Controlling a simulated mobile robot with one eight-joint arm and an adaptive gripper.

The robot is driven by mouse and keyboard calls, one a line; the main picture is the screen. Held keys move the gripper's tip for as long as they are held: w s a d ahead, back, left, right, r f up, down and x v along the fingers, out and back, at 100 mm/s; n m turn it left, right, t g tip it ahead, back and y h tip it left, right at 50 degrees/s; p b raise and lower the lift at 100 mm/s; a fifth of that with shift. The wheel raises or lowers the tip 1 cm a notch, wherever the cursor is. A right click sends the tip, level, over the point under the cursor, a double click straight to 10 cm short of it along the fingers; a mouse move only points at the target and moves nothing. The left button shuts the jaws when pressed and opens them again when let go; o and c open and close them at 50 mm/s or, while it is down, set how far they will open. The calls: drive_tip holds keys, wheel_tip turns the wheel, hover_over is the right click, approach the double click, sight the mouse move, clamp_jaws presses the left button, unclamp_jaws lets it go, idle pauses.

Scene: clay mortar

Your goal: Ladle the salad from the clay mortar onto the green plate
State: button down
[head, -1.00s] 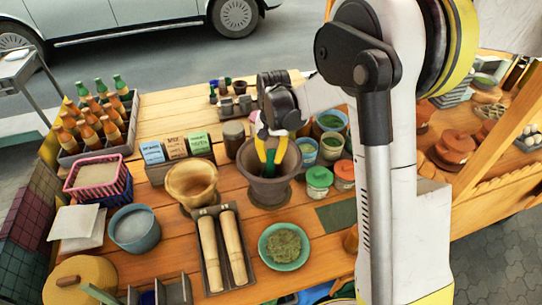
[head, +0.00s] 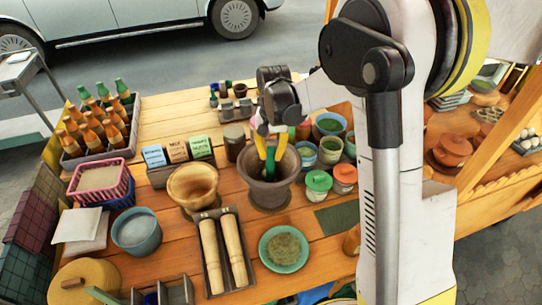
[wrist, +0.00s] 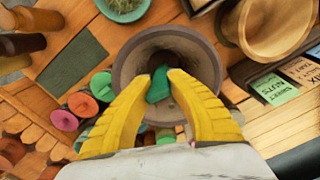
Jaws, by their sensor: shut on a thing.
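The clay mortar (head: 268,194) is a dark brown bowl standing upright on the wooden table. My gripper (head: 268,150), with yellow fingers, is over its mouth and shut on a green tool (head: 270,163), apparently the ladle. The tool's lower end is down inside the mortar and cannot be made out. In the wrist view the green tool (wrist: 159,84) is between the fingertips, above the mortar's dark inside (wrist: 178,45). Any salad inside cannot be told. The green plate (head: 264,258) lies in front of the mortar, with a heap of shredded greens (head: 284,249) on it.
A wooden mortar (head: 192,186) stands left of the clay one, with two pestles in a tray (head: 224,250) in front. Lidded jars (head: 318,183) and spice pots (head: 331,148) stand close on the right. A dark green mat (head: 338,217) lies flat beside the plate.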

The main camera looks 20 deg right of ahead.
wheel_tip(320, 180, up, 14)
drive_tip(key=p, duration=0.8)
drive_tip(key=shift+f, duration=0.2)
